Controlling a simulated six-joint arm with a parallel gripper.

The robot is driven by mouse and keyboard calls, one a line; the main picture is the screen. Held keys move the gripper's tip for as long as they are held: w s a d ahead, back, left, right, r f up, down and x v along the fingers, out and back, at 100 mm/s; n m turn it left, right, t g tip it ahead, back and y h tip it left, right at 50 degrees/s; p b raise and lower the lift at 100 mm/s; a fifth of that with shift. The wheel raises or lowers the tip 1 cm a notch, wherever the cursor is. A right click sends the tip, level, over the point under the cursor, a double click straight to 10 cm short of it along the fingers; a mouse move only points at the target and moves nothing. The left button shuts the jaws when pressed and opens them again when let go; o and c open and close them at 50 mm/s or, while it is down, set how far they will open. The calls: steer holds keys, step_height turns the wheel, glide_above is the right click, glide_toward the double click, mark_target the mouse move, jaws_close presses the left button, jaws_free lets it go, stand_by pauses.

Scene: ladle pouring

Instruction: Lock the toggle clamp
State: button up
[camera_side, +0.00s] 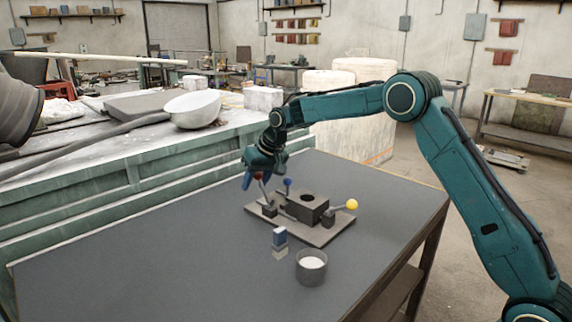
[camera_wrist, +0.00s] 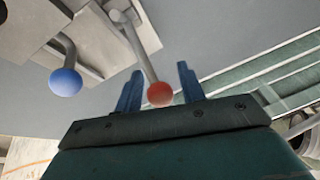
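A fixture plate (camera_side: 262,222) on the dark table carries a dark block (camera_side: 306,205) with a round hole. Three levers stand on it, with a red knob, a blue knob (camera_side: 287,182) and a yellow knob (camera_side: 351,204). Which lever belongs to the toggle clamp is not marked. My gripper (camera_side: 249,181) is at the red-knobbed lever at the plate's left. In the wrist view, the red knob (camera_wrist: 160,94) sits between the two blue fingers of my gripper (camera_wrist: 159,75), with gaps at both sides. The blue knob (camera_wrist: 65,82) is left of the fingers.
The table's left part is clear. A green bench (camera_side: 130,188) with a white bowl (camera_side: 193,108) runs along behind the table.

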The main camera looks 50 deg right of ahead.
mark_target(260, 182)
jaws_close()
steer(key=shift+s+r+t, duration=0.15)
steer(key=shift+s+t, duration=0.05)
steer(key=shift+t, duration=0.1)
steer(key=shift+s+r+t, duration=0.2)
steer(key=shift+s+t, duration=0.2)
steer(key=shift+t, duration=0.25)
steer(key=shift+s+r+t, duration=0.2)
steer(key=shift+s+t, duration=0.2)
steer(key=shift+t, duration=0.25)
steer(key=shift+s+d+r+t+y, duration=0.15)
steer(key=shift+s+t, duration=0.5)
steer(key=shift+t, duration=0.35)
steer(key=shift+s+a+r+t+y, duration=0.15)
steer(key=shift+s+t, duration=0.5)
steer(key=shift+t, duration=0.35)
steer(key=shift+s+d+f, duration=0.1)
steer(key=shift+s, duration=0.55)
steer(key=shift+s+d+f, duration=0.1)
steer(key=shift+s, duration=0.55)
steer(key=shift+a, duration=0.1)
